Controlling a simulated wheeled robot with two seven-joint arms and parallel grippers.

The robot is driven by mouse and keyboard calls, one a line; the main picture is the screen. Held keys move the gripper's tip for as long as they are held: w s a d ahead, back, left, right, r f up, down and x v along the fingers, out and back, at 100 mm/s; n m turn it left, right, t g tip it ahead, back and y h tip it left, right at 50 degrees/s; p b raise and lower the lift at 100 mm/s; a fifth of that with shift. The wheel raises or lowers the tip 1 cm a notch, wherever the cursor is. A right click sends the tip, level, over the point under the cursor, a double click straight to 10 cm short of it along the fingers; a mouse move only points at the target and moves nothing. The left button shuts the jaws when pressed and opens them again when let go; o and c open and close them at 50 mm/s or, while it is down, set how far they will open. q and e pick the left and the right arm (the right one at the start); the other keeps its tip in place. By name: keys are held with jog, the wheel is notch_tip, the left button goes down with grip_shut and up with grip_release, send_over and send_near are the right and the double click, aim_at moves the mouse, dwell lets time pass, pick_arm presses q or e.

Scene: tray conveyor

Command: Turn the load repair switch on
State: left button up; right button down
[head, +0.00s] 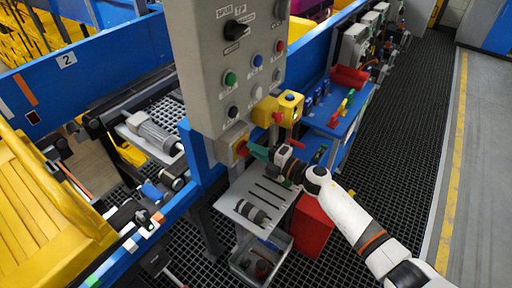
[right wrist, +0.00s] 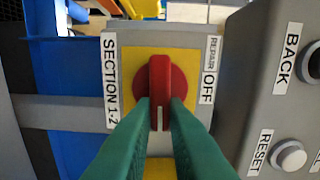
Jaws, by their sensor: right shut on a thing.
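The red rotary switch knob (right wrist: 160,72) sits on a yellow plate (right wrist: 132,62) on a grey box, between a "SECTION 1-2" label (right wrist: 110,80) and a "REPAIR OFF" label (right wrist: 209,70). Its grip bar stands upright in the right wrist view, with the white mark at the lower end between the fingers. My right gripper (right wrist: 160,104) has its green fingers closed on the bar. In the head view the switch (head: 240,147) is below the grey control panel, with my right gripper (head: 250,150) at it from the right. My left gripper does not show.
The grey control panel (head: 210,85) with a black selector and several buttons is above the switch. A yellow box (head: 268,108) with a red part sits just right of it. A grey shelf (head: 238,192) and a red bin (head: 312,228) are below. The right walkway is clear.

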jog(key=shift+f+m, duration=0.1)
jog(key=shift+m, duration=0.2)
jog(key=c, duration=1.4)
grip_release()
jog(key=shift+c, duration=0.2)
jog(key=shift+d, duration=0.1)
jog(key=b+v, duration=0.2)
jog(key=v, duration=1)
jog(key=shift+b, duration=0.3)
